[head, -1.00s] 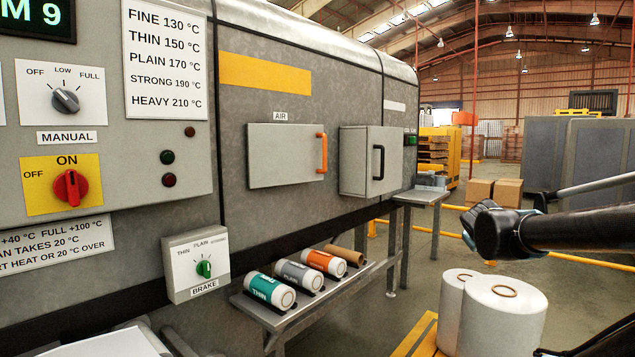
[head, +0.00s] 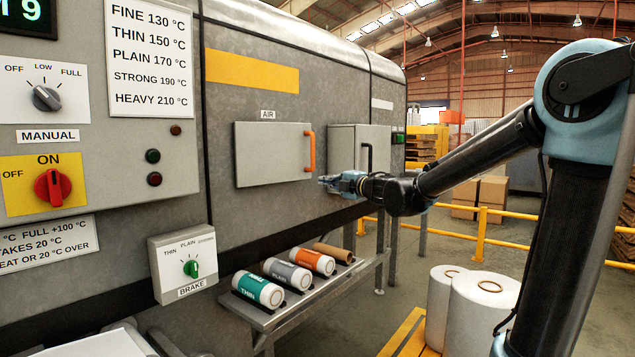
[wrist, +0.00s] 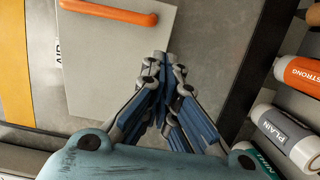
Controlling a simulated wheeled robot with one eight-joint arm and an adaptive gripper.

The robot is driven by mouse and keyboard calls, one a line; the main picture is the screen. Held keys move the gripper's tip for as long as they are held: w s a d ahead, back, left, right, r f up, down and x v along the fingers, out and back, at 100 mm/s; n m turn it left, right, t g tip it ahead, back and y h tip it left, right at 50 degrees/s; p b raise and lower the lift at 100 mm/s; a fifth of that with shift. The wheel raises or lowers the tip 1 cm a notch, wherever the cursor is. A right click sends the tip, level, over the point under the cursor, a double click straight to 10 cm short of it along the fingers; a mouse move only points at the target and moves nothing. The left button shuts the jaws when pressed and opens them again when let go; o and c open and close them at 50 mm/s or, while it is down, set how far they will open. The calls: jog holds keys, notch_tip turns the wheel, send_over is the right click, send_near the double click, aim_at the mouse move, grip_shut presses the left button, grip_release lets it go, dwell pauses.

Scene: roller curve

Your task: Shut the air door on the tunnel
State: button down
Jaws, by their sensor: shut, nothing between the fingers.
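The air door (head: 262,155) is a flat light-grey panel under an AIR label (head: 268,114) on the tunnel's side. An upright orange handle (head: 309,151) is near its right edge. The panel appears to stand slightly proud of the wall; I cannot tell how far it is open. My gripper (head: 325,182) is shut and empty, just right of the door's lower right corner and below the handle. In the wrist view the fingertips (wrist: 162,60) appear near the door's edge (wrist: 120,70), with the orange handle (wrist: 110,12) at the top. Contact cannot be told.
A grey box with a black handle (head: 345,155) projects from the wall just beyond my gripper. Below, a shelf (head: 275,315) carries several labelled rolls (head: 258,290). A brake box (head: 183,262) and control panel (head: 100,150) are left. White rolls (head: 485,310) stand at lower right.

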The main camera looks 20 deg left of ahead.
aim_at(300, 175)
jog(key=x, duration=1.3)
jog(key=shift+w+a, duration=0.15)
jog(key=shift+w, duration=0.05)
